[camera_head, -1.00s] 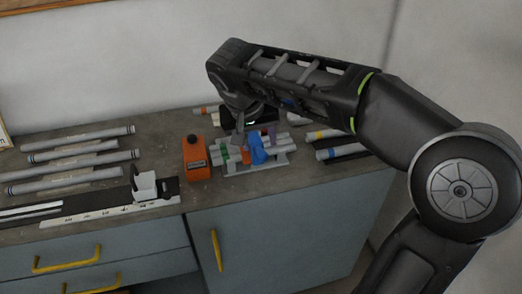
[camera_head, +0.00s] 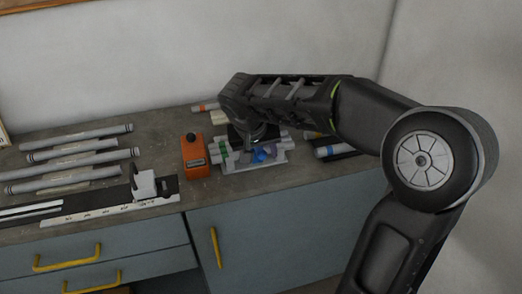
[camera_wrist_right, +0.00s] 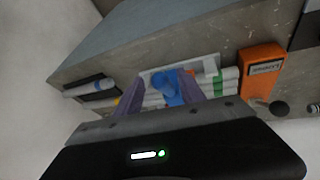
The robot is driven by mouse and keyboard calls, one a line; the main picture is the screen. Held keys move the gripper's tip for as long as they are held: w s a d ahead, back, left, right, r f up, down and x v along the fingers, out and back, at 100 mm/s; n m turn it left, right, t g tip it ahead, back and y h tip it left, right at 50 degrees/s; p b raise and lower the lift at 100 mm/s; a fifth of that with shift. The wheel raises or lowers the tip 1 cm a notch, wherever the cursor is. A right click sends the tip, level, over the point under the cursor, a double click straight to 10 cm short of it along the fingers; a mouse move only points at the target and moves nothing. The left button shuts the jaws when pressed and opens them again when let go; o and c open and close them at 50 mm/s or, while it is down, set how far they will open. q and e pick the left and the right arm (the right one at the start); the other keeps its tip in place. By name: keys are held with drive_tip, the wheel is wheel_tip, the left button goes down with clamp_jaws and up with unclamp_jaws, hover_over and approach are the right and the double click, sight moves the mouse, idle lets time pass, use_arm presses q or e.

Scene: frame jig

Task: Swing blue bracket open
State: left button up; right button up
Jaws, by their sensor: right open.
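The blue bracket (camera_head: 262,155) sits on the grey jig (camera_head: 279,157) on the bench. In the head view my right gripper (camera_head: 258,143) hangs low over the jig and hides part of the bracket. In the right wrist view the blue bracket (camera_wrist_right: 168,85) stands between the two spread fingers of my right gripper (camera_wrist_right: 160,90). The gripper is open; whether a finger touches the bracket I cannot tell. A green bracket (camera_head: 224,153) is to the left on the jig. My left gripper is not in view.
An orange box (camera_head: 194,160) with a black knob stands close left of the jig. Several grey tubes (camera_head: 75,157) lie at the left. A white block (camera_head: 144,184) stands on a dark strip near the front edge. Blue-banded tubes (camera_head: 330,152) lie right of the jig.

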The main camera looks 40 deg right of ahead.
drive_tip(key=shift+c, duration=0.6)
clamp_jaws()
idle(0.8)
